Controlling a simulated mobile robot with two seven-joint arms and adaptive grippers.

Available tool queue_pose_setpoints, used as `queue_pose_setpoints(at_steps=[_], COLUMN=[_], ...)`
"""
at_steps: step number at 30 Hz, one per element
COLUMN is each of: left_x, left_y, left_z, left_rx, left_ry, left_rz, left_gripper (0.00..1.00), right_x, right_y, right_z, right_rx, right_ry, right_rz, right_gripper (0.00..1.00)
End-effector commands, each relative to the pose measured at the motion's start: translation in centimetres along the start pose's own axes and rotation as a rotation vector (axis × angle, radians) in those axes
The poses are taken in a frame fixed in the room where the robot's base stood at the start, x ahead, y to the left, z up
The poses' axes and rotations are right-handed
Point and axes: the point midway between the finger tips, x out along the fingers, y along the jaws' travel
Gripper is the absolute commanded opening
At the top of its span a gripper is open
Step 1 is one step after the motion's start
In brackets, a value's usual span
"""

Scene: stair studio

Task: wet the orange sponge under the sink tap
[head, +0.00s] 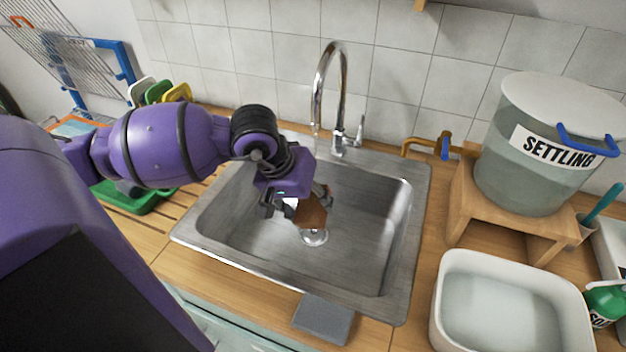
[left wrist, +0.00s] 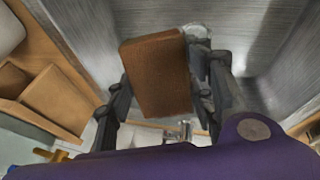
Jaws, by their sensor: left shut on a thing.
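My left gripper (head: 296,202) is over the steel sink (head: 375,235), shut on the orange sponge (head: 312,210), which looks brownish orange here. In the left wrist view the sponge (left wrist: 157,75) is a block held between the two fingers of the gripper (left wrist: 165,95). The chrome tap (head: 331,85) arches up behind the sink, and its spout end is close to my left wrist. I see no clear stream of water from it. The drain (head: 314,237) shows just below the sponge. My right gripper is not in view.
A bucket marked SETTLING (head: 532,145) stands on a wooden stand (head: 500,222) right of the sink, with a brass tap (head: 430,146). A white basin of water (head: 512,310) is at front right. A grey pad (head: 323,318) lies at the sink's front edge. A green tray (head: 135,200) is at left.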

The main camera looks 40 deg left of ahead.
Motion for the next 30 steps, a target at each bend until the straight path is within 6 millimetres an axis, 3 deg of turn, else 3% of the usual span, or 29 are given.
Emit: queue_pose_setpoints(at_steps=[17,30], left_x=[-0.2,-3.4], left_y=[0.1,1.8], left_z=[0.1,2.2], left_rx=[0.001,0.003], left_ry=[0.001,0.004], left_rz=[0.001,0.001], left_gripper=[0.28,0.28], right_x=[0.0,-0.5], right_y=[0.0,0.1], right_z=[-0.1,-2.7], right_rx=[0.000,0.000], right_ry=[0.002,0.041], right_rz=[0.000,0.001], right_gripper=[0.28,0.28])
